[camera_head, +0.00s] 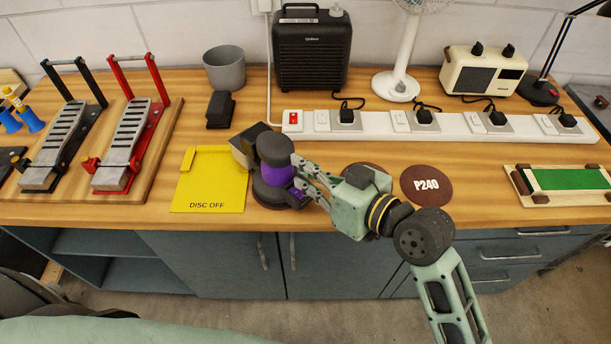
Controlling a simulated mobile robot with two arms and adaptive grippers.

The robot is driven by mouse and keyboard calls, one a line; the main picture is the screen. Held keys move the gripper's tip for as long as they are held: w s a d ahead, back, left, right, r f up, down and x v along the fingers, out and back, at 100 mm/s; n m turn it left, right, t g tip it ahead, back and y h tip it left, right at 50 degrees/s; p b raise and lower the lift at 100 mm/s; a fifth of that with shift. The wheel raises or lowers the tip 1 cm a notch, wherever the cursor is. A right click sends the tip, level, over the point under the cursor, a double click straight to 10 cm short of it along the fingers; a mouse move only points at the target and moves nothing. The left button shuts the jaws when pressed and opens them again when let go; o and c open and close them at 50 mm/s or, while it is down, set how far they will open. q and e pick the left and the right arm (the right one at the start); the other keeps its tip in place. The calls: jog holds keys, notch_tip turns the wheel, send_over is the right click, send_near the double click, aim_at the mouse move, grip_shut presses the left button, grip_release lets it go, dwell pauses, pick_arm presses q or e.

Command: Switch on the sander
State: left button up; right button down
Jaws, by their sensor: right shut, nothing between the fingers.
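The sander (274,172), black with a purple band, stands on the bench at the right edge of a yellow board (208,190) marked "DISC OFF". A dark box-like part (248,144) sticks out at its back left. My right gripper (299,178) is shut and empty. Its fingertips are at the sander's right side, by the purple band; I cannot tell whether they touch it. No switch on the sander can be made out, and the gripper hides part of its right side. My left gripper is not in view.
Behind runs a white power strip (440,126) with a red switch (292,119) and several black plugs. A brown "P240" disc (426,186) lies right of my gripper; another disc is partly hidden behind it.

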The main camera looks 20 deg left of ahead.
jog(key=shift+s+f, duration=0.2)
jog(key=shift+f, duration=0.95)
